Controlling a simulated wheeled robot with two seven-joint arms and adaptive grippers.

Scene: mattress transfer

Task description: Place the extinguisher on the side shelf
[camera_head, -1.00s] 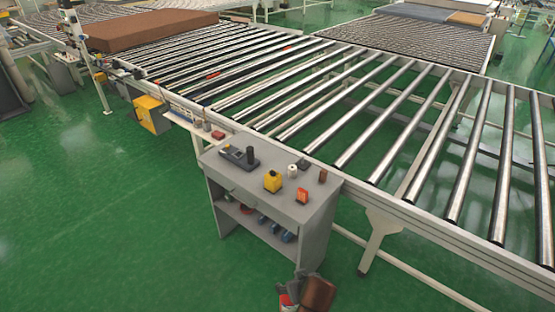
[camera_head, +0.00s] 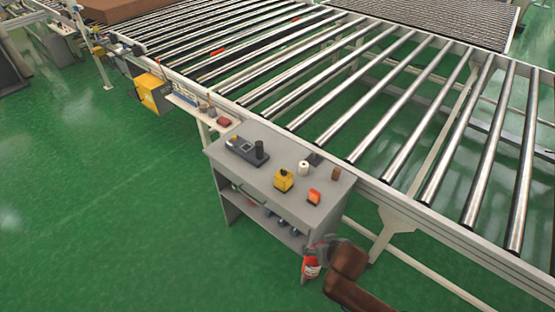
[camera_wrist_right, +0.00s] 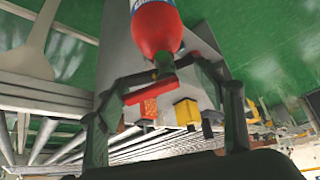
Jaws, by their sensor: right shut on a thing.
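The red extinguisher (camera_head: 311,268) with a white label hangs from my right gripper (camera_head: 322,246), beside the near right end of the grey shelf unit (camera_head: 262,166). In the right wrist view the red extinguisher body (camera_wrist_right: 156,28) shows at the top, and the dark fingers of my right gripper (camera_wrist_right: 160,70) are shut around its neck end. The unit has a top surface with small items and an open lower shelf (camera_head: 262,222) holding dark and blue items. I cannot tell if the extinguisher touches the unit. My left gripper is not in view.
The top holds a dark device (camera_head: 246,150), a yellow item (camera_head: 283,180), an orange item (camera_head: 314,197) and a white roll (camera_head: 303,167). A roller conveyor (camera_head: 390,110) runs behind. A yellow box (camera_head: 152,92) hangs at left. Green floor in front is clear.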

